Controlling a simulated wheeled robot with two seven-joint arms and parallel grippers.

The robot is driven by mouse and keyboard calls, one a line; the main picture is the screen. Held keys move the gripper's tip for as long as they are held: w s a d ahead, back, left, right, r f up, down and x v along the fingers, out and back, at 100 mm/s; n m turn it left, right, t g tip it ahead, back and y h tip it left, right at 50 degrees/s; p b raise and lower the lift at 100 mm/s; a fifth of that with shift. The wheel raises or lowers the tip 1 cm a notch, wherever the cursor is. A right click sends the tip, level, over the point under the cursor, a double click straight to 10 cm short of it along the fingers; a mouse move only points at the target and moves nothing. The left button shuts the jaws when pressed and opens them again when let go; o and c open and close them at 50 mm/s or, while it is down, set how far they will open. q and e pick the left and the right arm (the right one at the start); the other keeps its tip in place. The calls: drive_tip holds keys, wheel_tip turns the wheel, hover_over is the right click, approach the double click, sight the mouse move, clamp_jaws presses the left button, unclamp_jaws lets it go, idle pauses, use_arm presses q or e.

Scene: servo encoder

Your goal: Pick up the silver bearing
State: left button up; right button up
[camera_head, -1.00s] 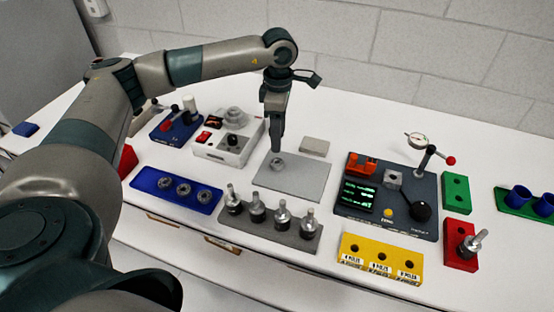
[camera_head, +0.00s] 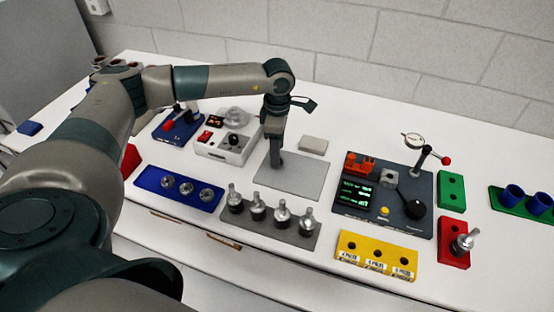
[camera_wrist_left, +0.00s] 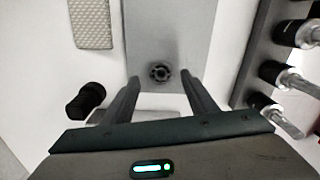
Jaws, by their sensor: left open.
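A small ring-shaped bearing (camera_wrist_left: 160,73) lies on the grey plate (camera_wrist_left: 165,20), and looks dark in the left wrist view. My left gripper (camera_wrist_left: 161,84) is open above it, with the bearing between and just beyond the two fingertips. I cannot tell whether the fingers touch the bearing. In the head view the left gripper (camera_head: 276,163) points straight down over the grey plate (camera_head: 305,180) and hides the bearing. More silver ring bearings (camera_head: 187,188) sit in the blue tray (camera_head: 150,175) nearer the front edge. My right gripper is out of view.
Silver-shafted motors stand in a dark grey rack (camera_head: 268,230) in front of the plate. A white box with a black knob (camera_head: 232,140) is close on the left. A pale block (camera_head: 313,144) lies behind the plate. A dark instrument panel (camera_head: 375,215) stands to the right.

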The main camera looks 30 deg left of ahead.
use_arm(q)
drive_tip(key=shift+f+p, duration=0.55)
drive_tip(key=shift+f, duration=0.95)
drive_tip(key=shift+s, duration=0.1)
drive_tip(key=c, duration=1.2)
